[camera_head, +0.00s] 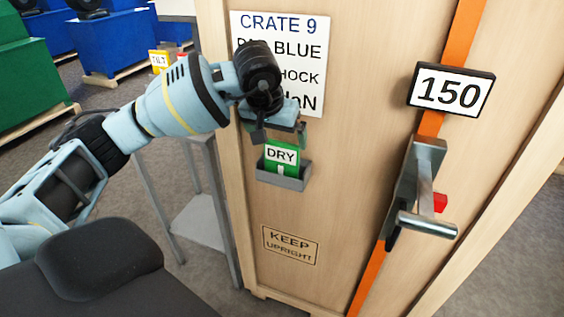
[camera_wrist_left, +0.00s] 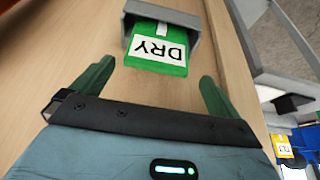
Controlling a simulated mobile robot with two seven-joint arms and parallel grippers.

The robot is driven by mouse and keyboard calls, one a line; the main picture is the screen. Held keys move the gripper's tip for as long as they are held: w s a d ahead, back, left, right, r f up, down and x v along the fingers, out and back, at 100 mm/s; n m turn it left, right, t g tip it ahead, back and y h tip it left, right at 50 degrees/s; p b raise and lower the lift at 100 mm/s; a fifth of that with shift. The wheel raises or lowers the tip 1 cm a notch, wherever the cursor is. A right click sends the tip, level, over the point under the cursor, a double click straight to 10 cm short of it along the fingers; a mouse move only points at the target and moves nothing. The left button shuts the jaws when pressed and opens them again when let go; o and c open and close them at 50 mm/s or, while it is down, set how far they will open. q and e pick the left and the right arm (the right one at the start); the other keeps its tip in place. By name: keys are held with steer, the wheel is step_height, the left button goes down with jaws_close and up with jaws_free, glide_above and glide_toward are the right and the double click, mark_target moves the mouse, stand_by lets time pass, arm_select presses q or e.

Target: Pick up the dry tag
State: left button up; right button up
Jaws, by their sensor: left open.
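The dry tag (camera_head: 281,157) is green with a white label reading DRY. It stands in a small grey holder (camera_head: 285,181) on the front of the wooden crate. My left gripper (camera_head: 276,138) is just above the tag in the head view and partly in front of the crate's sign. In the left wrist view, the dry tag (camera_wrist_left: 157,48) sticks out of the grey holder (camera_wrist_left: 190,20) towards the gripper. The left gripper's fingers (camera_wrist_left: 155,88) are spread wide, one to each side of the tag's line, and are empty. My right gripper is not in view.
The wooden crate (camera_head: 225,150) carries an orange strap with a metal ratchet (camera_head: 425,185) and a 150 plate (camera_head: 450,91) at the right. A grey stand (camera_head: 200,222) is at the crate's left, with a yellow tag (camera_head: 159,60) behind. Blue and green crates stand further back.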

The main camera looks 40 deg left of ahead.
mark_target(281, 144)
arm_select(q)
steer(key=shift+d+x, duration=0.15)
steer(key=shift+x, duration=1.1)
steer(key=shift+d+x, duration=0.1)
steer(key=shift+x, duration=1.15)
steer(key=c, duration=0.9)
